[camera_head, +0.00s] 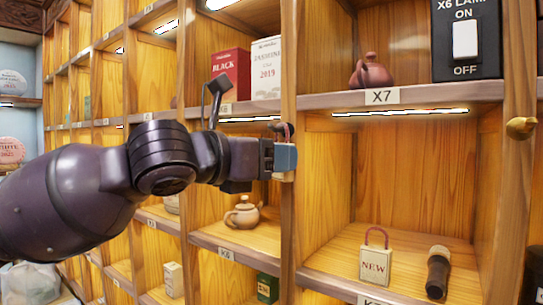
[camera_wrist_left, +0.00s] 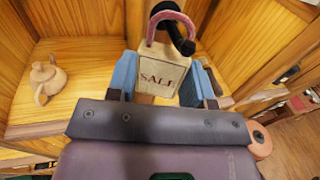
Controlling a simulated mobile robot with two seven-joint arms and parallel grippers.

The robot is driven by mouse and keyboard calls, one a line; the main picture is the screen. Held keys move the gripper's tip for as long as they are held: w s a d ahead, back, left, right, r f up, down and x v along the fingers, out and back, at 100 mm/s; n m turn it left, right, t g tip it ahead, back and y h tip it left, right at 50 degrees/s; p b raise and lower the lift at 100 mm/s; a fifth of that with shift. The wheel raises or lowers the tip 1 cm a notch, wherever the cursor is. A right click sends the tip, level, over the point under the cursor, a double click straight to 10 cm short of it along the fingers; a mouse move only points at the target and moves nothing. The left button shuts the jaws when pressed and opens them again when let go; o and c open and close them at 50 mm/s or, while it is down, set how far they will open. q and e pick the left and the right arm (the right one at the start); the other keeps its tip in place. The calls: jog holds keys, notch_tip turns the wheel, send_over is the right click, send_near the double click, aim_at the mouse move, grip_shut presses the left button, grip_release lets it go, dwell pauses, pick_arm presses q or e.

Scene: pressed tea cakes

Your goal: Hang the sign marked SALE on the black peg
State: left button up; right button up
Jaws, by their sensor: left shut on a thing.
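The SALE sign (camera_wrist_left: 160,72) is a small pale wooden tag with a pink loop (camera_wrist_left: 172,16) on top. My left gripper (camera_head: 285,160) is shut on it, with blue fingertips on its two sides; the gripper also shows in the left wrist view (camera_wrist_left: 160,82). The sign is upright, in front of the upright post between two shelf bays. The black peg (camera_wrist_left: 183,38) is right at the loop, and its dark end also shows in the head view (camera_head: 275,126). The peg and loop overlap in the wrist view; I cannot tell whether the loop rests on the peg.
A similar NEW sign (camera_head: 374,265) stands on the lower right shelf beside a dark stamp-like object (camera_head: 438,271). A brass knob (camera_head: 522,127) sticks out at the right. A teapot (camera_head: 243,213) sits in the bay behind my gripper. Tea boxes (camera_head: 266,68) stand above.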

dwell(0.3)
pick_arm(q)
jog(key=o, duration=1.6)
jog(key=shift+v, duration=3.5)
jog(key=shift+s+a, duration=0.1)
jog(key=v, duration=0.3)
jog(key=s+d+v, duration=0.1)
jog(key=v, duration=0.1)
jog(key=shift+s+a, duration=0.2)
jog(key=shift+a, duration=0.1)
